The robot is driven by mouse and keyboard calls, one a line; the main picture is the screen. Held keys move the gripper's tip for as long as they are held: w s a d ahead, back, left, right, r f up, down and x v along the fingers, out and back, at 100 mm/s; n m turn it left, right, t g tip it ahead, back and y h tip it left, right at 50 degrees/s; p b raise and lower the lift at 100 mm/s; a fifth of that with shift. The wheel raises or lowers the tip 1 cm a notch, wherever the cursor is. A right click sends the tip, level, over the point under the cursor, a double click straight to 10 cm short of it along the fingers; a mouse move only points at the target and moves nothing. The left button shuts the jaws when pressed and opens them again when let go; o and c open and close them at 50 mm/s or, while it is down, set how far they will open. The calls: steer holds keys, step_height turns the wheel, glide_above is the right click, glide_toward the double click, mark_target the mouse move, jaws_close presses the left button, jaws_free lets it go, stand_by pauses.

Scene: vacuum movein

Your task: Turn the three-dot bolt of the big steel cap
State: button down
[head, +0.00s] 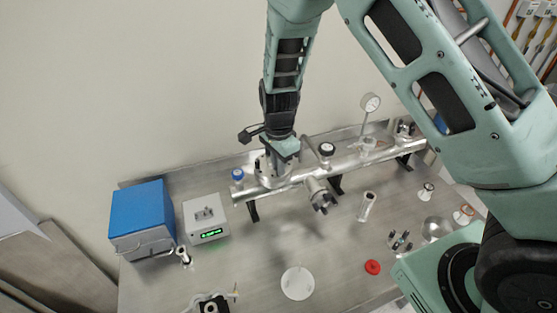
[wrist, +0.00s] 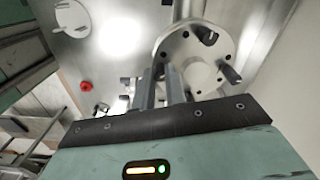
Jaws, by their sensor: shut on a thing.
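The big steel cap (wrist: 203,78) is a round, pale metal flange in the wrist view, with a raised round boss and dark bolts around its rim. In the head view the cap (head: 268,178) sits on the horizontal steel pipe, under my gripper (head: 278,156). My gripper (wrist: 163,88) is shut on a bolt at the cap's rim; its fingers hide most of that bolt. Two other bolts stand clear: one bolt (wrist: 207,36) at the far rim and one bolt (wrist: 231,75) at the right rim. I cannot make out dot marks on any bolt.
A blue box (head: 139,216) and a grey device (head: 205,219) stand left. A red disc (head: 372,267) and white disc (head: 298,283) lie in front.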

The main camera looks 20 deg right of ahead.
steer(key=m+p, duration=0.2)
steer(key=m, duration=0.2)
steer(key=shift+m, duration=0.4)
steer(key=shift+w, duration=0.1)
stand_by(0.3)
steer(key=c, duration=1.7)
jaws_free()
step_height(320, 180, up, 18)
steer(key=b, duration=0.3)
steer(key=shift+f, duration=0.25)
